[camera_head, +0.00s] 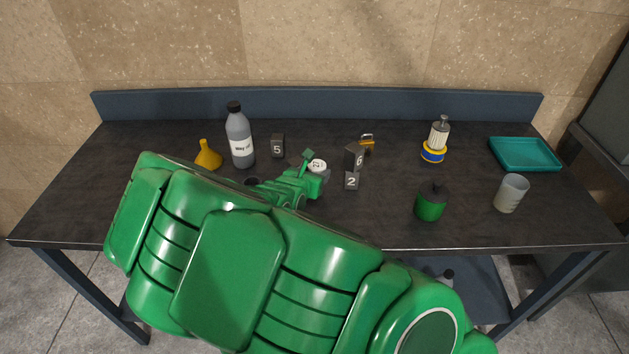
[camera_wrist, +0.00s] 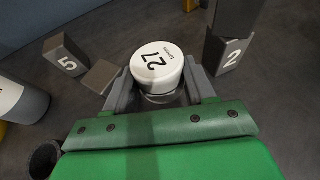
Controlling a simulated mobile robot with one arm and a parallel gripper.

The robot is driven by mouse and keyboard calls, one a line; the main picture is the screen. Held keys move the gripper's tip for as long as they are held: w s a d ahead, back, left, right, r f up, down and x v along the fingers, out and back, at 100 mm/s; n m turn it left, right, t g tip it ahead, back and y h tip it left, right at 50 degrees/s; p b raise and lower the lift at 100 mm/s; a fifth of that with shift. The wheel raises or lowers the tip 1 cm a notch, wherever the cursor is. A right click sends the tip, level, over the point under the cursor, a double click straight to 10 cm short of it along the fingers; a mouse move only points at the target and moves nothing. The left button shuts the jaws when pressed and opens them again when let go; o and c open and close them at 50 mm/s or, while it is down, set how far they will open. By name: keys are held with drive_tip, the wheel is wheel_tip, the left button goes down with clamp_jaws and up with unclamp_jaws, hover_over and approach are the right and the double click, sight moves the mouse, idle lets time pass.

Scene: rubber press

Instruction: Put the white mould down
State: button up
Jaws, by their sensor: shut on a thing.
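The white mould (camera_wrist: 157,62) is a short round cylinder with a white top marked 27. It sits between the two grey fingers of my gripper (camera_wrist: 158,86) in the wrist view. My gripper is shut on its sides. In the head view only part of the mould's white top (camera_head: 317,164) shows beyond my green gripper (camera_head: 310,174), low over the dark table. The gripper hides the mould's lower part, and I cannot tell whether its base touches the table.
Dark block 5 (camera_head: 278,146) and a low dark block (camera_wrist: 103,77) lie left of the mould. Block 6 (camera_head: 354,157) sits above block 2 (camera_head: 351,181) at right. A bottle (camera_head: 239,140) and yellow funnel (camera_head: 208,155) stand left. The table (camera_head: 385,217) is clear front of centre.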

sight(314, 168)
drive_tip(key=shift+r, duration=3)
drive_tip(key=a+r+n+y, duration=0.1)
drive_tip(key=a+r, duration=0.2)
drive_tip(key=a, duration=0.9)
drive_tip(key=a+r, duration=0.2)
drive_tip(key=a, duration=1)
drive_tip(key=s+a+f+m+h, duration=0.1)
drive_tip(key=s+a+f+h, duration=0.1)
drive_tip(key=s+a, duration=1.3)
drive_tip(key=shift+t, duration=0.3)
drive_tip(key=shift+w+a+f, duration=1.55)
drive_tip(key=shift+a, duration=0.25)
drive_tip(key=shift+w+a+f, duration=1.5)
drive_tip(key=shift+w+a, duration=0.05)
drive_tip(key=shift+a, duration=0.2)
drive_tip(key=shift+w+a+f, duration=1.55)
drive_tip(key=shift+a, duration=0.25)
drive_tip(key=shift+f, duration=0.1)
